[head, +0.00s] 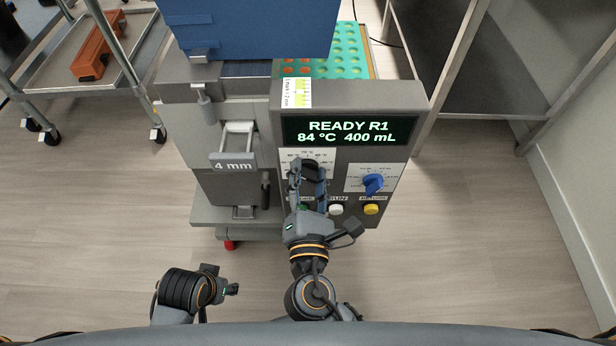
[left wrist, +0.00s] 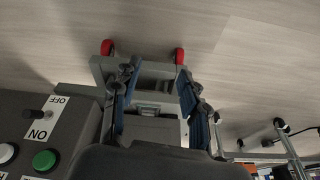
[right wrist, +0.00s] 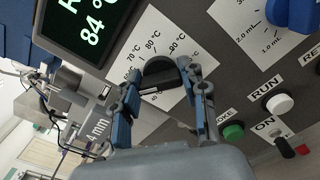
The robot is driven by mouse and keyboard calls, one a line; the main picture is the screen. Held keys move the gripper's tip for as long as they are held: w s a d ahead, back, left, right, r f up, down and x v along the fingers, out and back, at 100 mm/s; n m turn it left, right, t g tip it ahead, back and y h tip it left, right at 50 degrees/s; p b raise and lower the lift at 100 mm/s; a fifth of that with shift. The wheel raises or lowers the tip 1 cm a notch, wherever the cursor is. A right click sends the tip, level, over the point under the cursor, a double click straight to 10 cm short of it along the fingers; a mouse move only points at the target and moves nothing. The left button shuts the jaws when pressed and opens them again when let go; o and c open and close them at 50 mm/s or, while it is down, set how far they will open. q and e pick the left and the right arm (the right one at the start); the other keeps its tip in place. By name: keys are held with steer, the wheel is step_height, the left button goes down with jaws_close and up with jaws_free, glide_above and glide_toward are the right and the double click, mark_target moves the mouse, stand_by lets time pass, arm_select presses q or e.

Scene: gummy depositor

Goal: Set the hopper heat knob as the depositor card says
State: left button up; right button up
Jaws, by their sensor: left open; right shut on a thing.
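The hopper heat knob (right wrist: 160,72) is black and round, on a white dial plate (right wrist: 178,38) marked around 70, 80 and 90 °C. My right gripper (right wrist: 163,88) is shut on the knob, a finger on each side; the knob's pointer is hard to make out. In the head view my right gripper (head: 308,172) covers most of the knob. The display (head: 349,131) reads READY R1, 84 °C, 400 mL. A small white and green card (head: 297,93) sits above the display, its text too small to read fully. My left gripper (head: 228,286) is open and empty, low in front of the machine.
A blue volume knob (head: 373,184) is right of the heat knob. Green (right wrist: 233,131), white (right wrist: 280,104) and yellow (head: 371,209) buttons and a toggle (right wrist: 284,147) lie below. A 4 mm plate (head: 233,163) is on the left. Open floor surrounds the machine's front.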

arm_select(q)
steer(key=b+v, duration=0.3)
steer(key=v, duration=0.5)
arm_select(e)
steer(key=m, duration=0.5)
steer(key=shift+f+m, duration=0.25)
steer(key=shift+m, duration=0.15)
steer(key=m+b, duration=0.1)
steer(key=m, duration=0.2)
steer(key=shift+m+b, duration=0.55)
steer(key=shift+m, duration=0.25)
arm_select(q)
steer(key=w+d+t, duration=0.1)
steer(key=w+t, duration=0.2)
steer(key=w, duration=0.3)
steer(key=shift+d+t+h, duration=0.2)
steer(key=shift+t+h, duration=0.1)
steer(key=shift+h, duration=0.1)
arm_select(e)
steer(key=shift+r, duration=0.1)
arm_select(q)
steer(key=shift+w+r, duration=0.1)
arm_select(e)
steer(key=o, duration=1.2)
steer(key=shift+c, duration=0.2)
steer(key=s, duration=1.2)
